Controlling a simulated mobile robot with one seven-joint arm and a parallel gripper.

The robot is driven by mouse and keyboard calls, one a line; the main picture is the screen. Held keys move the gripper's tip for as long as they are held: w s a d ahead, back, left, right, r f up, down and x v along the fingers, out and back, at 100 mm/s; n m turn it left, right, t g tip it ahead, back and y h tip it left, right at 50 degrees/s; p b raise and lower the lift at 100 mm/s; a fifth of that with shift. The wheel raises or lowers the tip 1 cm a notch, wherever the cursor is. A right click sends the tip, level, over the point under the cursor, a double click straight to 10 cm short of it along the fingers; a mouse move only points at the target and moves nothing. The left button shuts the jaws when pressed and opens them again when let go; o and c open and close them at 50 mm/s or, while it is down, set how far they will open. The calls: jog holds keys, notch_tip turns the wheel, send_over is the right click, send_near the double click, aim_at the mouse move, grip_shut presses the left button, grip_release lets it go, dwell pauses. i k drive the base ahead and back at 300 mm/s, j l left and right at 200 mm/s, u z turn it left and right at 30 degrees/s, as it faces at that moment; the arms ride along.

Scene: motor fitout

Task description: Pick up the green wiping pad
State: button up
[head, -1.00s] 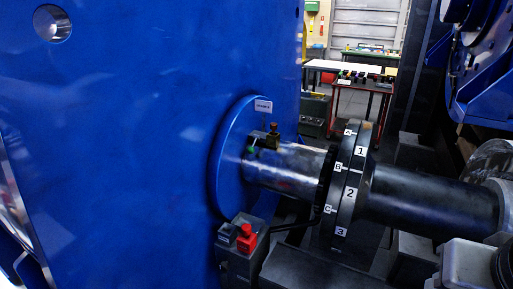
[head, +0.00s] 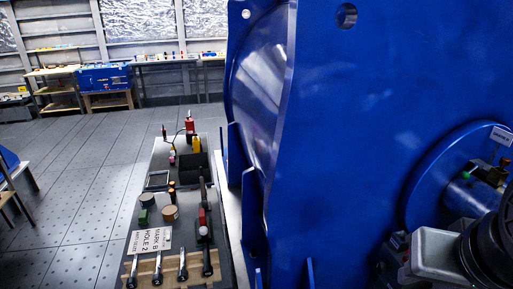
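A small green item (head: 143,217) stands near the left edge of a grey bench top (head: 150,246), left of the blue housing. It may be the green wiping pad, but it is too small to be sure. A dark block (head: 147,200) sits right by it. My gripper's fingers do not show in the head view. Grey and black parts at the lower right may be my arm.
The bench also holds a sign card (head: 152,239), a round tan piece (head: 170,213), several dark-handled tools in a wooden rack (head: 165,274) and a black bin (head: 194,165). The blue housing (head: 350,140) blocks the right. Tiled floor (head: 80,180) lies open on the left.

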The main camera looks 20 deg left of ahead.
aim_at(144, 216)
jog(key=u, duration=1.75)
jog(key=z, duration=2.8)
jog(key=u, duration=2.9)
jog(key=i+j+u, duration=0.7)
jog(key=k+j, duration=0.1)
